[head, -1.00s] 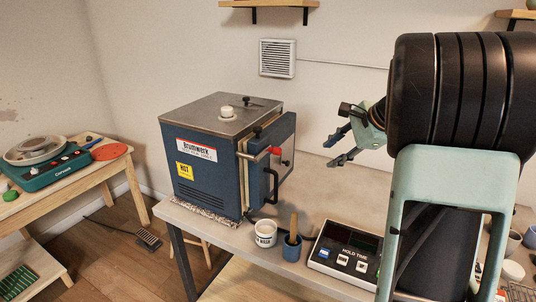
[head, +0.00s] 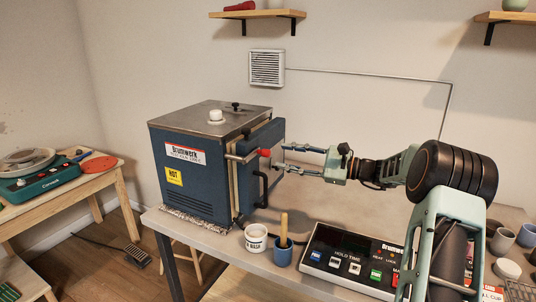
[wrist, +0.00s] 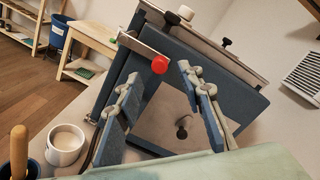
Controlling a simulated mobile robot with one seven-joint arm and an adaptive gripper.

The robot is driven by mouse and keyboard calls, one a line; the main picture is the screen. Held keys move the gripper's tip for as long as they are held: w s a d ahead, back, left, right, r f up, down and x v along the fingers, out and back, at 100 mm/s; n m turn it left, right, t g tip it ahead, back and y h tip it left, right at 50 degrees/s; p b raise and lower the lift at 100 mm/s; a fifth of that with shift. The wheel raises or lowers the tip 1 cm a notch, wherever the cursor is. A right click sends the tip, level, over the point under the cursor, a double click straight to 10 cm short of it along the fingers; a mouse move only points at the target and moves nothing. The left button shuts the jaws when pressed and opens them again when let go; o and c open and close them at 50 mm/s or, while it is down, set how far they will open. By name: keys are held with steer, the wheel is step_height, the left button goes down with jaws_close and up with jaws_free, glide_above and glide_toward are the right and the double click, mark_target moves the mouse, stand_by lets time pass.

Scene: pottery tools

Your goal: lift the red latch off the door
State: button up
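The red latch is a metal bar with a round red knob (head: 264,153) at its end, on the blue kiln's door (head: 268,136). In the wrist view the red knob (wrist: 160,65) shows between my two fingers, near their tips. My gripper (head: 283,157) reaches in from the right, level with the knob, with its fingertips close to the door. In the wrist view my gripper (wrist: 158,72) is open, with a wide gap between the fingers. I see no contact with the knob. A black handle (head: 263,188) is on the door below the latch.
The blue kiln (head: 190,160) stands on the bench. A white cup (head: 255,240), a blue cup (head: 283,254) holding a wooden-handled tool and a control panel (head: 345,255) sit in front. A side table (head: 80,187) stands at left. A vent (head: 267,68) is on the wall.

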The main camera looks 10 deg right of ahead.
mark_target(267, 153)
steer(key=x, duration=0.6)
steer(key=shift+w+a+p, duration=0.25)
steer(key=shift+a+p, duration=0.05)
steer(key=shift+p, duration=0.05)
jaws_close()
